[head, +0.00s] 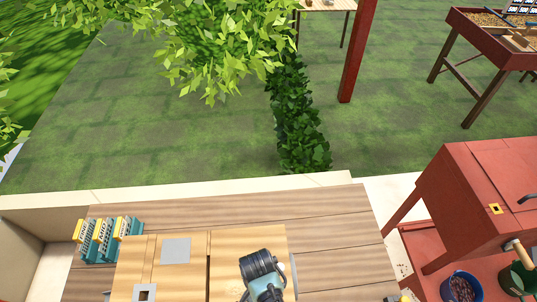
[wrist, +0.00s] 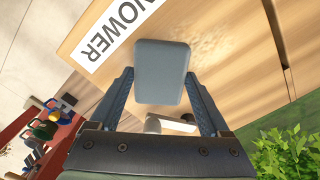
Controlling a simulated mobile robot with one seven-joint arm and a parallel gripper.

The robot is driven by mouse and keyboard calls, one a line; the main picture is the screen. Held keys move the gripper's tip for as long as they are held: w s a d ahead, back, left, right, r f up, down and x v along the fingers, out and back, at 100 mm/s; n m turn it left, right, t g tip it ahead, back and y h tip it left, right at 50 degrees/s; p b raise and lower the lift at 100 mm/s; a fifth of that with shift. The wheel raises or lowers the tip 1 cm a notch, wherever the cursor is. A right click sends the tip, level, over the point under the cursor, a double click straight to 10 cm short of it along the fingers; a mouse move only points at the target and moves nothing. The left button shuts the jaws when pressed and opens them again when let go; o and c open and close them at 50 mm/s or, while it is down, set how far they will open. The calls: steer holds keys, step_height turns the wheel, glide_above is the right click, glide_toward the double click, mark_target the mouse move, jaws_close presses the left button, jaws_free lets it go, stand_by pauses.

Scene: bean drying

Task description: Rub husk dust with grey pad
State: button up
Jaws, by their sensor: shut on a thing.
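My gripper (wrist: 160,82) is shut on the grey pad (wrist: 162,65) in the wrist view, with one blue-grey finger on each side of it. The pad is a plain block with rounded corners, held in front of a light wooden surface (wrist: 235,75). A faint pale, speckled patch that looks like husk dust (wrist: 208,42) shows on the wood beside the pad's upper right. I cannot tell whether the pad touches the wood. In the head view my arm shows at the bottom centre, and the pad and fingertips are hidden.
A white label (wrist: 110,40) reading "NOWER" is beside the pad. In the head view, several teal and yellow packs (head: 103,238) stand at the left of the wooden bench (head: 330,225). A red cabinet (head: 480,195) stands at right. Leafy branches (head: 215,45) hang above.

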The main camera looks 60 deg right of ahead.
mark_target(243, 290)
steer(key=shift+w+a+f, duration=0.2)
steer(key=shift+w+a, duration=1.15)
steer(key=shift+a, duration=0.1)
steer(key=shift+w+a+r, duration=0.1)
steer(key=shift+w+a, duration=0.35)
steer(key=shift+w, duration=0.25)
steer(key=shift+w+a+r, duration=0.1)
steer(key=shift+w+a, duration=0.35)
steer(key=shift+w, duration=0.25)
steer(key=shift+w+a+f+b, duration=0.1)
steer(key=shift+w+a+b, duration=0.1)
steer(key=shift+w+a, duration=0.4)
steer(key=shift+w+a+f+b, duration=0.1)
steer(key=shift+w+a+b, duration=0.2)
steer(key=shift+w, duration=0.35)
steer(key=shift+w+d+r, duration=0.15)
steer(key=shift+w+d, duration=0.15)
steer(key=shift+d, duration=0.05)
steer(key=shift+s+d+p, duration=0.3)
steer(key=shift+s+d, duration=0.1)
steer(key=shift+s+d+p, duration=0.4)
steer(key=shift+s+d, duration=0.25)
steer(key=shift+s, duration=0.35)
steer(key=shift+s+d+p, duration=0.35)
steer(key=shift+s+d, duration=0.3)
steer(key=shift+s, duration=0.3)
steer(key=shift+s+d, duration=1.45)
steer(key=shift+s, duration=0.2)
steer(key=shift+s+d, duration=0.9)
steer(key=shift+s, duration=0.3)
